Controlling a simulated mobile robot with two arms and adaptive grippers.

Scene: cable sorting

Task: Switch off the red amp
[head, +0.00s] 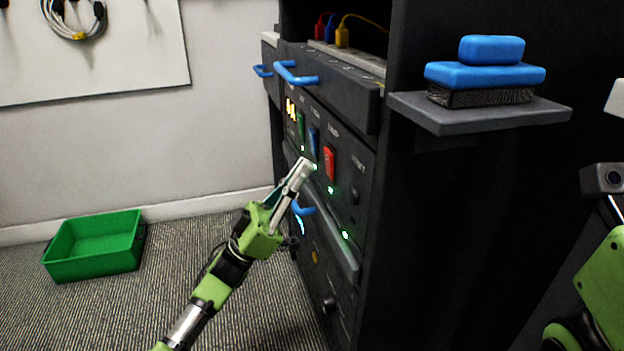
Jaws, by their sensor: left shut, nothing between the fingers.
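The red amp switch (329,163) sits on the front panel of the black rack, the rightmost of the coloured switches. A green light shows just below it. A blue switch (313,143) and a green switch (300,124) are to its left. My left gripper (304,166) is shut and empty, its fingertips in front of the panel, just left of and slightly below the red switch in the picture. I cannot tell whether they touch the panel. Of my right arm, only parts show at the right edge; its gripper is out of view.
The black rack (460,240) has drawers with blue handles (296,75). A grey side shelf (480,113) holds a blue brush (484,74). Red, blue and yellow plugs stand on top inside the rack. A green bin (95,246) sits on the floor at left, with open carpet around it.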

